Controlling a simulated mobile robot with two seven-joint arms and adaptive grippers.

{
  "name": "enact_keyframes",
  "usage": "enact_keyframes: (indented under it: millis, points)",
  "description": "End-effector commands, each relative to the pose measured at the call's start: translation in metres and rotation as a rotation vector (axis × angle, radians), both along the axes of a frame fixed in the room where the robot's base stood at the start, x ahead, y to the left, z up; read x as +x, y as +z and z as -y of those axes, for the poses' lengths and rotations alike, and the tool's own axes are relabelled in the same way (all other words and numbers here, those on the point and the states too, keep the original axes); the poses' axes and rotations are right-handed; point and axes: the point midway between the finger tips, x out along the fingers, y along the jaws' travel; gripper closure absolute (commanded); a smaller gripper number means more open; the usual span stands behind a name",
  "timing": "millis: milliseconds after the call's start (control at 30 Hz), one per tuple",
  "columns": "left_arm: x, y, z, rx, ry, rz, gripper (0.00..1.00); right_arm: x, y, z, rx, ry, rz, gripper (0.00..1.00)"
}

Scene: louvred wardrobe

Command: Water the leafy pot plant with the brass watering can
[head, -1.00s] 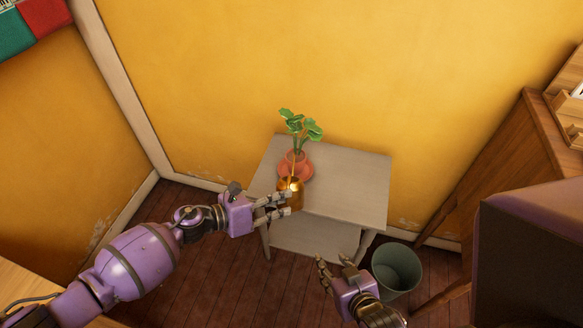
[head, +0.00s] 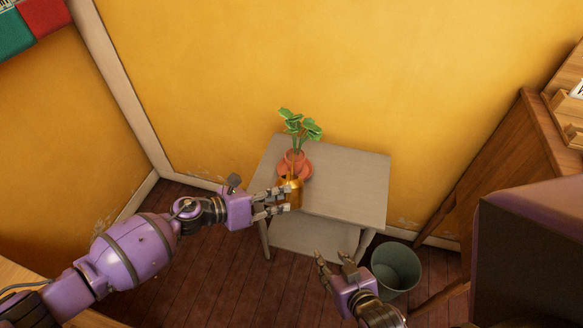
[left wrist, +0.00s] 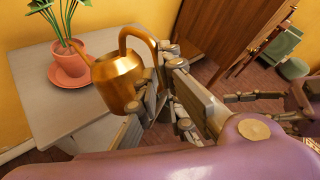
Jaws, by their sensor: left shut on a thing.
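The leafy plant (head: 299,125) stands in a terracotta pot (head: 296,158) on a saucer (head: 309,172), on the small grey table. It also shows in the left wrist view (left wrist: 62,22). My left gripper (head: 280,202) is shut on the brass watering can (head: 294,191), at the pot's near side. In the left wrist view the can (left wrist: 117,78) has its spout pointing at the pot, the tip close to the pot's rim; touching or apart, I cannot tell. The fingers hide part of the can. My right gripper (head: 336,262) is open and empty, in front of the table.
The grey table (head: 350,188) is bare to the right of the pot. A grey-green bin (head: 396,268) stands on the floor at its right. Yellow walls close the corner behind. Wooden furniture (head: 500,165) stands at the right.

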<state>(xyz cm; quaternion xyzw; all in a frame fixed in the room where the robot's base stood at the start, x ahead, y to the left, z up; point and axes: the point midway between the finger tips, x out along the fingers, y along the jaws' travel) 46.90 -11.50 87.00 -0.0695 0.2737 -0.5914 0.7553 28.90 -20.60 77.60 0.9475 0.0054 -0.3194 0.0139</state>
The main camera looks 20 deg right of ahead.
Motion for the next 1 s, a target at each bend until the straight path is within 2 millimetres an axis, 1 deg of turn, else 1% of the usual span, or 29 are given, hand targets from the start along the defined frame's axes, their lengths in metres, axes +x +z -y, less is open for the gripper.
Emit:
enact_keyframes:
  millis: [33,267,533,1000]
  points:
    - [0.001,0.003,0.001,-0.003,0.0,0.004,1.0,0.0,0.0,0.0,0.0,0.0,0.001,0.6]
    - [0.001,0.003,0.001,-0.004,-0.001,0.004,1.0,0.0,0.0,-0.001,0.002,-0.001,0.001,0.6]
    - [0.006,0.015,0.003,0.014,-0.003,-0.039,1.0,0.001,0.001,-0.001,0.003,-0.002,0.002,0.6]
    - [0.006,0.015,0.003,0.016,-0.001,-0.045,1.0,0.001,0.001,-0.001,0.002,-0.002,0.002,0.6]
